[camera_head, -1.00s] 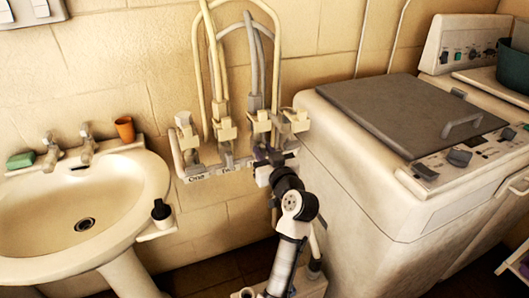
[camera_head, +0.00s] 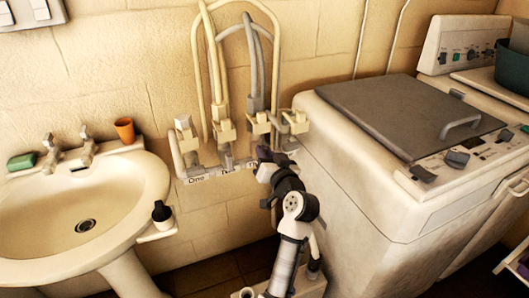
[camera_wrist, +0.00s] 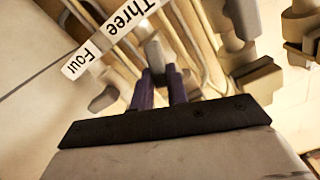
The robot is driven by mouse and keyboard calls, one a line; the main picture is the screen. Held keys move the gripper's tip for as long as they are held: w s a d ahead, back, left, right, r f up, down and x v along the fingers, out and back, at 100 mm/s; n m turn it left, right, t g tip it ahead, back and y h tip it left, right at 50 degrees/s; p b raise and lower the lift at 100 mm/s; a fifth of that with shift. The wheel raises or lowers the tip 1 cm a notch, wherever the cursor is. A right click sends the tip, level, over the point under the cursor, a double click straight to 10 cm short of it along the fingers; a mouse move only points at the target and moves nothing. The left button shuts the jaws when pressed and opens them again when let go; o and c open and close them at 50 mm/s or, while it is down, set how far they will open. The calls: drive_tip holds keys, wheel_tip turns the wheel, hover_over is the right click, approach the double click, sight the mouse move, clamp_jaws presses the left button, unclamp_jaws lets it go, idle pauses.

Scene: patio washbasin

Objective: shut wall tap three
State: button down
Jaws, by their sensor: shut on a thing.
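Wall tap three is in the row of taps on the wall pipe; its body (camera_head: 259,124) shows in the head view, while its lever is hidden behind my gripper (camera_head: 264,154). In the wrist view, the grey lever of tap three (camera_wrist: 154,52) stands between the two purple fingers of my gripper (camera_wrist: 160,76), beside the "Three" label (camera_wrist: 128,14). My gripper is shut on this lever. The "Four" label (camera_wrist: 77,61) and another grey lever (camera_wrist: 103,99) lie to its left.
Other wall taps stand close by: tap one (camera_head: 184,136), tap two (camera_head: 226,131) and the rightmost one (camera_head: 296,122). Hoses (camera_head: 215,60) loop above them. A washing machine (camera_head: 365,190) stands close on the right. A washbasin (camera_head: 130,225) with a dark bottle (camera_head: 162,212) is at left.

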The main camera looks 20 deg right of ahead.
drive_tip(key=shift+d+f+m+p, duration=0.2)
drive_tip(key=shift+m+p, duration=0.85)
drive_tip(key=shift+m, duration=1.2)
drive_tip(key=shift+d+f+m+p, duration=0.15)
drive_tip(key=shift+m+p, duration=0.9)
drive_tip(key=shift+m, duration=1.25)
drive_tip(key=shift+d+f+m+p, duration=0.1)
drive_tip(key=shift+f+m+p, duration=0.15)
drive_tip(key=shift+m+p, duration=1.4)
drive_tip(key=shift+m+b, duration=0.6)
drive_tip(key=shift+m, duration=0.1)
drive_tip(key=c, duration=1.4)
unclamp_jaws()
